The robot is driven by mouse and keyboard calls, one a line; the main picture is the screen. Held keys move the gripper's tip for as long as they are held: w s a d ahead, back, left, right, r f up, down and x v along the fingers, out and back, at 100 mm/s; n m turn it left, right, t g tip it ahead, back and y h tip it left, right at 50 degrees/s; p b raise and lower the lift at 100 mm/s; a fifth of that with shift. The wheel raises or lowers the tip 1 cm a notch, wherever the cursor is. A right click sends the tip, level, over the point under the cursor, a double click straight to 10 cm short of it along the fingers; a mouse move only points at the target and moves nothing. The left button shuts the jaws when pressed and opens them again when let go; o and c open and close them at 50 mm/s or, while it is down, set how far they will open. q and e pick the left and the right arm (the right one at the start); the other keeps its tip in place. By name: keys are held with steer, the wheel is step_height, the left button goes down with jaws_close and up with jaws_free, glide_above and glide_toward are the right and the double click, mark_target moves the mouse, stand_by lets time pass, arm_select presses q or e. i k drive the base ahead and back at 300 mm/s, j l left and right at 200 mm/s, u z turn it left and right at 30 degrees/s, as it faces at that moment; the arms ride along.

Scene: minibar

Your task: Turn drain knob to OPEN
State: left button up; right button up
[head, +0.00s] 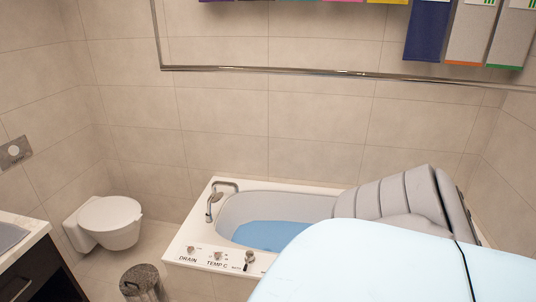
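The drain knob (192,250) is a small knob on the white front ledge of the bathtub (222,258), at its left end, with the label DRAIN below it. It is too small to tell which way it is turned. The tub (345,206) holds blue water (268,235). A temperature knob (218,256) with the label TEMP C and a third knob (249,258) stand to the right of the drain knob. Neither of my grippers is in view.
A large pale blue rounded surface (390,262) fills the lower right and hides part of the tub. A toilet (110,220), a bin (141,284) and a dark cabinet (45,275) stand at left. A faucet (215,200) rises at the tub's left corner.

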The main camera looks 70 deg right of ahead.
mark_target(191, 250)
steer(key=z, duration=1.85)
steer(key=i+u, duration=0.1)
steer(key=u, duration=0.35)
steer(key=l+u, duration=0.15)
steer(key=u, duration=0.3)
steer(key=i+l+u, duration=0.1)
steer(key=u, duration=0.35)
steer(key=i+l+u, duration=0.1)
steer(key=l+u, duration=0.2)
steer(key=l, duration=0.2)
steer(key=i+l+u, duration=0.1)
steer(key=l+u, duration=0.2)
steer(key=l, duration=1.15)
steer(key=i+u, duration=0.05)
